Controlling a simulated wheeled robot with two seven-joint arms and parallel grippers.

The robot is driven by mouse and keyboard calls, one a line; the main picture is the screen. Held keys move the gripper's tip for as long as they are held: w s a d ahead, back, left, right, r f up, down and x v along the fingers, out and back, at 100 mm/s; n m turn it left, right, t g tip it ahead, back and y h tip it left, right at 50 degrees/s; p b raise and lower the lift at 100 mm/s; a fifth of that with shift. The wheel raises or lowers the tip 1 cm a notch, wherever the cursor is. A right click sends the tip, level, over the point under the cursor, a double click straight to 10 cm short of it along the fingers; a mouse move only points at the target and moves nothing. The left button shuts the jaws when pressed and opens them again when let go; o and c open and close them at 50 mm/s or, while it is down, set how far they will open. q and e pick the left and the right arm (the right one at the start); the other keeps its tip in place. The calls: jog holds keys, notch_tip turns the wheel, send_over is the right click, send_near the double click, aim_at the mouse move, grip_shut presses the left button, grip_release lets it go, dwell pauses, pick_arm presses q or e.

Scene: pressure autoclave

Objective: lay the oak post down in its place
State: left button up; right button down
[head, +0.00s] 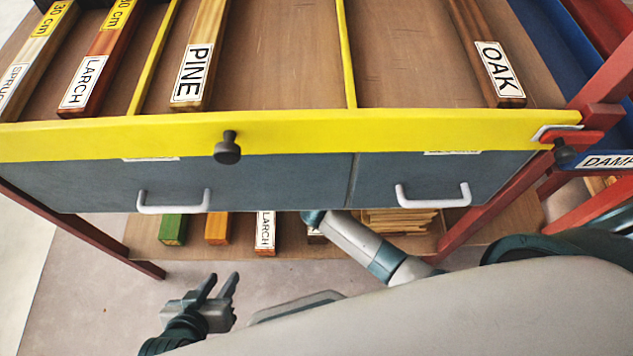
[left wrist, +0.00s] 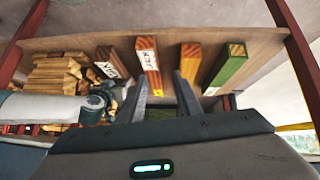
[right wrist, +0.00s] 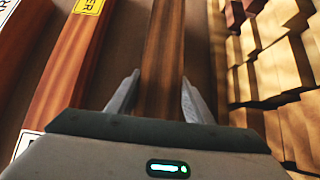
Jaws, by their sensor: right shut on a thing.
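A brown post labelled OAK (head: 490,60) lies on the upper shelf, at the right. My right arm reaches under the drawers, and its gripper (right wrist: 160,98) is shut on a dark reddish-brown post (right wrist: 162,45), which I take to be the oak post. No label on it shows in the right wrist view. In the left wrist view a dark post (left wrist: 112,62) with a small white label lies beside my right gripper. In the head view the drawers hide that gripper. My left gripper (head: 222,283) is open and empty, below and in front of the lower shelf.
The lower shelf holds green (head: 173,228), orange (head: 217,228) and LARCH (head: 265,240) posts and stacked wood (head: 400,220). Above are PINE (head: 200,50), LARCH (head: 95,75) and SPRUCE posts, a yellow front rail (head: 330,135) and two grey drawers with white handles (head: 434,196).

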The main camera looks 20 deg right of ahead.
jog(key=c, duration=0.9)
grip_release()
jog(key=shift+r, duration=0.1)
jog(key=shift+s+r, duration=0.2)
jog(key=p+v, duration=0.2)
jog(key=v, duration=0.3)
pick_arm(q)
jog(key=s+a, duration=0.1)
jog(key=a+g+y+p, duration=0.1)
jog(key=s+a+f+g, duration=0.1)
jog(key=a, duration=0.1)
jog(key=shift+s+y, duration=0.3)
jog(key=shift+s, duration=0.05)
pick_arm(e)
jog(key=s+a, duration=0.1)
jog(key=s, duration=0.2)
jog(key=s+a, duration=0.1)
jog(key=s, duration=0.3)
jog(key=s+a, duration=0.1)
jog(key=s, duration=0.3)
jog(key=shift+s+a+f, duration=0.1)
jog(key=shift+a+f, duration=0.1)
jog(key=shift+f, duration=0.05)
pick_arm(q)
jog(key=shift+f, duration=0.1)
jog(key=shift+w, duration=0.1)
